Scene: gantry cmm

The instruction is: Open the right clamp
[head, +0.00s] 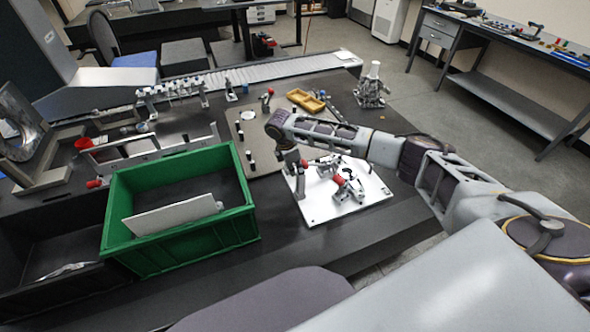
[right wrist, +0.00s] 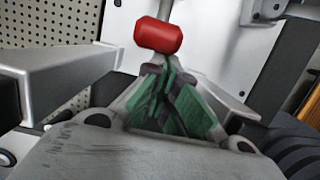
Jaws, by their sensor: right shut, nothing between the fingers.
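A white fixture plate (head: 322,208) lies on the dark table in the head view and carries metal clamps with red handle tips. The clamp on the plate's right part (head: 350,190) has its red tip leaning to the left. My right gripper (head: 293,160) points down over the plate's left part, close to a red tip. In the right wrist view my gripper's green-padded fingers (right wrist: 165,100) are shut and empty. A red handle tip (right wrist: 158,36) on a metal stem shows just beyond them; contact is unclear. My left gripper is out of view.
A green crate (head: 183,247) with a light panel inside stands left of the plate. A perforated plate (head: 262,160) with black knobs lies behind. A yellow tray (head: 306,101) and a metal fixture (head: 371,90) stand farther back. The table's front right is clear.

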